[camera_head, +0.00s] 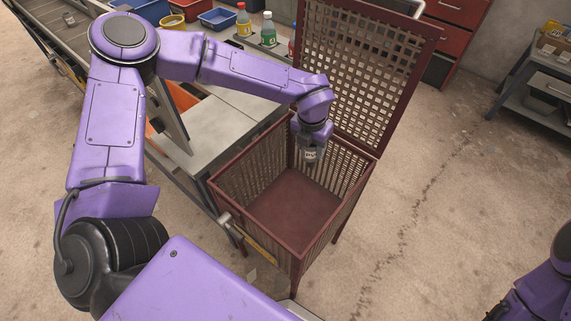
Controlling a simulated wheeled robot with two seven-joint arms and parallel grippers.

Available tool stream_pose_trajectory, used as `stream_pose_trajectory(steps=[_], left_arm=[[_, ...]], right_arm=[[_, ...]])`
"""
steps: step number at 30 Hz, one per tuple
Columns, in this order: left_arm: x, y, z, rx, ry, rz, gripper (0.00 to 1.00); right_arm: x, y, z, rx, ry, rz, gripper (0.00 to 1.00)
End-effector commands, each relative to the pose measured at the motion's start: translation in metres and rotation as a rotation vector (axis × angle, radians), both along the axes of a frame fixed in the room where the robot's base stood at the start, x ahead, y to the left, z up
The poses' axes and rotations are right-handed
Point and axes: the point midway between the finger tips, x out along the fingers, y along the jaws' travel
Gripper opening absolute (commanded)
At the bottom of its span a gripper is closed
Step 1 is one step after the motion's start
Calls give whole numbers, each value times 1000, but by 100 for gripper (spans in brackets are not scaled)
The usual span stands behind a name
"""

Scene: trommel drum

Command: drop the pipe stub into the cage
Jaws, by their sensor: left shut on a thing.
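The cage (290,212) is a dark red open-topped box with mesh walls, in the middle of the camera_head view. Its mesh lid (365,70) stands raised at the back. Its floor looks bare where I can see it. My left gripper (310,158) points down over the back part of the cage, inside its outline in this view. It is shut on the pipe stub, which is too small and too covered by the gripper to make out clearly.
A grey table or chute (215,130) stands left of the cage. A red drawer cabinet (458,22) and a grey bench (540,85) stand at the right. The floor right of the cage is clear.

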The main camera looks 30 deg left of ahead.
Motion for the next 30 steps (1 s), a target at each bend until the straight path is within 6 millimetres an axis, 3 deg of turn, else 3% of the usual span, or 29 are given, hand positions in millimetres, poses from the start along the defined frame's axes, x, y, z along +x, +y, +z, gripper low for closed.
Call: stream_pose_trajectory(steps=[6,12,20,30], left_arm=[[0,25,8,2,-2,600,23],[-1,40,8,2,0,963,23],[-2,42,-5,1,1,1046,23],[-2,42,-51,0,1,1044,23]], right_arm=[[0,0,20,0,0,0,43],[0,0,26,0,0,0,43],[0,0,17,0,0,0,43],[0,0,-16,0,0,0,43]])
